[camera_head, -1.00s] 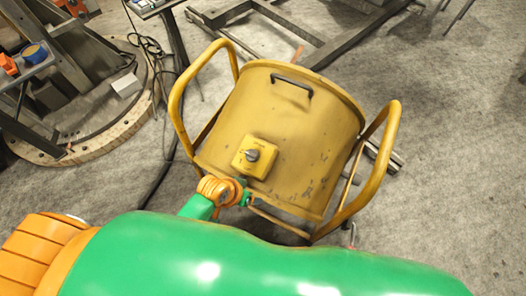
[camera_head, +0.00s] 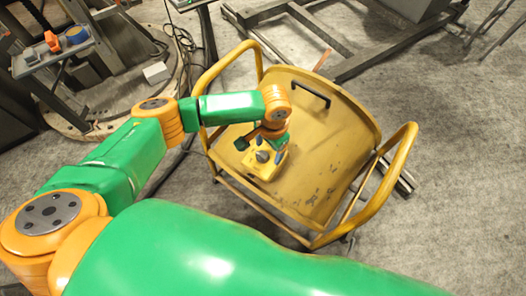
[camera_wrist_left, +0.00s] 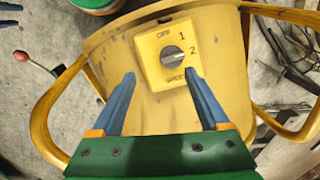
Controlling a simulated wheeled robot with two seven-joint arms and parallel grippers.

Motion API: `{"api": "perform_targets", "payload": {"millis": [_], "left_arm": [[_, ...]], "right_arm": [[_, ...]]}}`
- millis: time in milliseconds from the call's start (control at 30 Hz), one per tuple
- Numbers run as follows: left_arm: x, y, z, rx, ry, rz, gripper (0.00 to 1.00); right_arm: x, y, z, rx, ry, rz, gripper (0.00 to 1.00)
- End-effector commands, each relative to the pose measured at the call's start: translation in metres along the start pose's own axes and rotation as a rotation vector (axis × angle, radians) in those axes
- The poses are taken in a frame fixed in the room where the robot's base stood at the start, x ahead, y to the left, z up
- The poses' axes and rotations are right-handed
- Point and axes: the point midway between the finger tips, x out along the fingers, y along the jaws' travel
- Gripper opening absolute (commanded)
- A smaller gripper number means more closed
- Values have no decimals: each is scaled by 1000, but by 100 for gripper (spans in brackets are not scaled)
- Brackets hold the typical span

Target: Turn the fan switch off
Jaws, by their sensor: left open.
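The yellow fan (camera_head: 330,150) is a drum in a tubular frame, with a yellow switch box (camera_head: 264,165) on its face. In the left wrist view the switch panel (camera_wrist_left: 152,73) reads OFF, 1, 2 and SPEED. Its grey knob (camera_wrist_left: 172,55) seems to point right, towards 2. My left gripper (camera_head: 256,143) is over the switch box. In the left wrist view my left gripper (camera_wrist_left: 160,76) is open and empty, its blue fingers spread below the knob. I cannot tell whether they touch the panel. My right gripper is not in view.
Tubular yellow handles (camera_head: 388,185) flank the drum, and a black handle (camera_head: 310,95) sits on it. A round wooden base (camera_head: 120,125) and a cart with tools (camera_head: 55,55) stand at the left. Metal beams (camera_head: 310,45) lie behind; concrete floor is clear at right.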

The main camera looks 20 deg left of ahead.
Motion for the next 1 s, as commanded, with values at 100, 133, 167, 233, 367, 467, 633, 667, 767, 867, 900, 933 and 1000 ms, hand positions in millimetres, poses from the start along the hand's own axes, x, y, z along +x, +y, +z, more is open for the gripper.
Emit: {"api": "perform_targets", "payload": {"millis": [100, 133, 167, 233, 367, 467, 633, 667, 767, 867, 900, 933, 1000], "left_arm": [[-2, -17, 1, -32, -23, -40, 78], [2, -17, 1, -34, -25, -40, 78], [8, -18, 1, -34, -27, -40, 78], [24, -17, 2, -33, -27, -38, 78], [49, -18, 2, -31, -25, -38, 78], [61, -18, 2, -31, -24, -38, 78], [65, -18, 2, -29, -20, -37, 78], [65, -18, 2, -29, -20, -37, 78], [65, -18, 2, -29, -20, -37, 73], [65, -18, 2, -29, -20, -37, 46], [65, -18, 2, -29, -21, -37, 35], [65, -18, 2, -29, -20, -37, 27], [65, -18, 2, -28, -21, -37, 8]], "right_arm": [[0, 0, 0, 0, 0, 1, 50], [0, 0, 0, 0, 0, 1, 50], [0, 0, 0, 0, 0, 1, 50], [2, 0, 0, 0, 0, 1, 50], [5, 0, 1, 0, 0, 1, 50], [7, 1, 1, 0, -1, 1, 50], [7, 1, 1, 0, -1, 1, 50], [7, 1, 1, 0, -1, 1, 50], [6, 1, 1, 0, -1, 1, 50], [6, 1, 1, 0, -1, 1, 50], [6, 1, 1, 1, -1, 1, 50], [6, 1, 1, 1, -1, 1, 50], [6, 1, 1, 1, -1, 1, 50]]}}
